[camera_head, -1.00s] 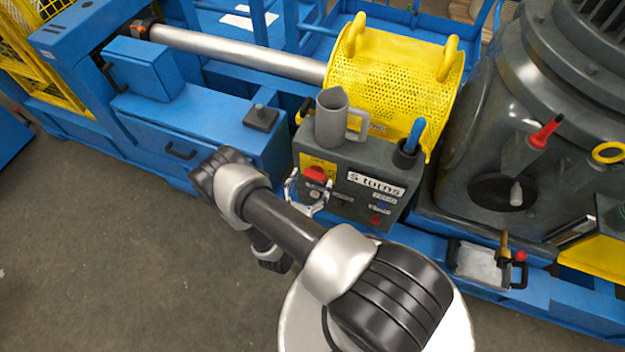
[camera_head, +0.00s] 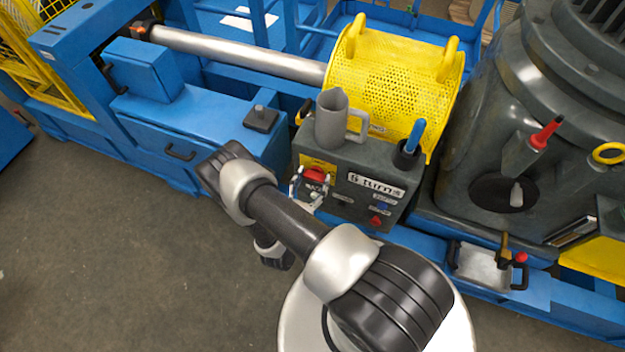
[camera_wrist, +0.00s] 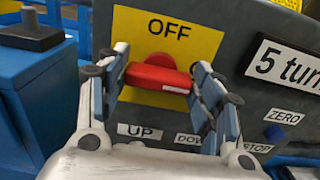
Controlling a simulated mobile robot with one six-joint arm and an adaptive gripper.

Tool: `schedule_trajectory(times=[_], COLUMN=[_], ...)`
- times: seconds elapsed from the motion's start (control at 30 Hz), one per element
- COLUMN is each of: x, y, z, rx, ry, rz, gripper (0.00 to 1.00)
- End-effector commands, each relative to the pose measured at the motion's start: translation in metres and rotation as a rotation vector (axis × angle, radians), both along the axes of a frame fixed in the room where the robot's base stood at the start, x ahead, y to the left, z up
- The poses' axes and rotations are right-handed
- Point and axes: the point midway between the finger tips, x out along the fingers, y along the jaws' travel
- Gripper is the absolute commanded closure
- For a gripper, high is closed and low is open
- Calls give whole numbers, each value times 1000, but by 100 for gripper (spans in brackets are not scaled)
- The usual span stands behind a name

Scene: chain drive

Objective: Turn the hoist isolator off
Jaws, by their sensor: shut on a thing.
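The isolator is a red handle (camera_head: 315,174) on a yellow plate (camera_wrist: 205,40) on the dark grey control box (camera_head: 348,160). In the wrist view the red handle (camera_wrist: 158,77) lies roughly crosswise, below the word OFF. My gripper (camera_wrist: 162,62) has one finger at each end of the handle and is shut on it. In the head view my gripper (camera_head: 309,187) is at the box's front face, and its fingers partly cover the plate. Handle markings other than OFF are not readable.
The box also carries a "5 turns" label (camera_head: 376,186), UP (camera_wrist: 140,131), DOWN, STOP and ZERO labels, a blue button (camera_wrist: 273,133) and a red button (camera_head: 376,222). A grey jug (camera_head: 331,122) and a cup with a blue-handled tool (camera_head: 408,154) stand on top. A black pedestal (camera_wrist: 32,36) is left.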

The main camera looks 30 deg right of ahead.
Motion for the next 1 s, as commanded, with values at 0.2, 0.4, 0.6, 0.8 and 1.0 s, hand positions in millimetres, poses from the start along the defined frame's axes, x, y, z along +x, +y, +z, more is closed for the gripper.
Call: schedule_trajectory(times=[0.2, 0.4, 0.6, 0.8, 1.0], x=[0, 0, 0, 1, 2], y=[0, 0, 0, 1, 1], z=[0, -1, -1, -2, -2], rx=[-1, -20, -82, -183, -301], ry=[1, 25, 105, 235, 386], rz=[0, 0, 0, 0, 0], gripper=[64, 64, 64, 64, 64])
